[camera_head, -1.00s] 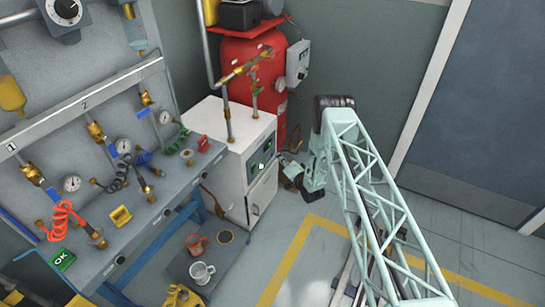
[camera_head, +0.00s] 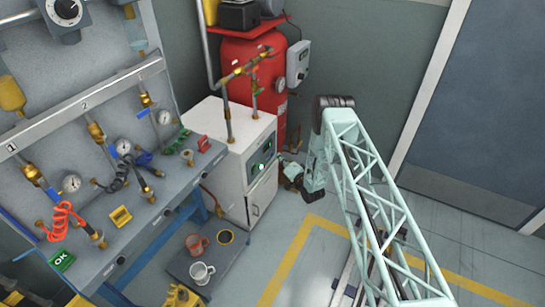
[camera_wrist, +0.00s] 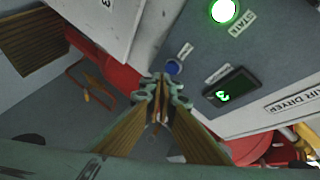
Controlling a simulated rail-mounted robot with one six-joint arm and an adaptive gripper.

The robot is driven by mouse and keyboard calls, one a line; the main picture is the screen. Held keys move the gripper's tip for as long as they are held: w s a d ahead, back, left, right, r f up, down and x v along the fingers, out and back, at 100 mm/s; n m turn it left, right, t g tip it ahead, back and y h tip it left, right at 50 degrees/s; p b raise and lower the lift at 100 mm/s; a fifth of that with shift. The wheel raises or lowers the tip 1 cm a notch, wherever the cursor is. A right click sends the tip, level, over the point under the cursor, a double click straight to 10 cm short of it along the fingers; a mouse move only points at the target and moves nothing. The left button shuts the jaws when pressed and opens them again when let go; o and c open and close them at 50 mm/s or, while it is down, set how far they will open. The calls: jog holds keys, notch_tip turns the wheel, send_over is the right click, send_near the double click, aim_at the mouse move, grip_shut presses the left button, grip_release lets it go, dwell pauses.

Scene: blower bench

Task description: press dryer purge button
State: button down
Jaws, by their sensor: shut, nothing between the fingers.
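The air dryer is a white cabinet (camera_head: 228,172) in the middle of the head view, with a dark control panel (camera_head: 262,155). In the wrist view the grey panel (camera_wrist: 200,58) is tilted. It carries a small blue button (camera_wrist: 172,67) with a tag too small to read, a lit green round button (camera_wrist: 222,10) with a white label, and a dark display (camera_wrist: 231,90) with a green digit. My gripper (camera_wrist: 160,88) is shut and empty, its fingertips just below the blue button in the picture. I cannot tell whether they touch it. In the head view my gripper (camera_head: 291,173) is small and partly hidden beside the dryer.
A red tank (camera_head: 245,62) stands behind the dryer, with a grey box (camera_head: 298,62) on its right. Brass pipework (camera_head: 229,125) rises from the dryer top. A bench (camera_head: 150,215) with gauges and hoses is at left. Floor (camera_head: 325,235) is open in front.

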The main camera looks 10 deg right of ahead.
jog(key=shift+w+a+b, duration=0.45)
jog(key=shift+a+b, duration=0.1)
jog(key=shift+a, duration=0.1)
dwell(1.5)
jog(key=shift+s+d, duration=0.1)
jog(key=shift+d, duration=0.05)
dwell(0.4)
jog(key=shift+s+d, duration=0.35)
jog(key=shift+d, duration=0.1)
jog(key=shift+s+d, duration=0.1)
jog(key=shift+d, duration=0.1)
jog(key=shift+s+d, duration=0.75)
jog(key=shift+d, duration=0.2)
jog(key=shift+s+d, duration=0.7)
jog(key=shift+d, duration=0.2)
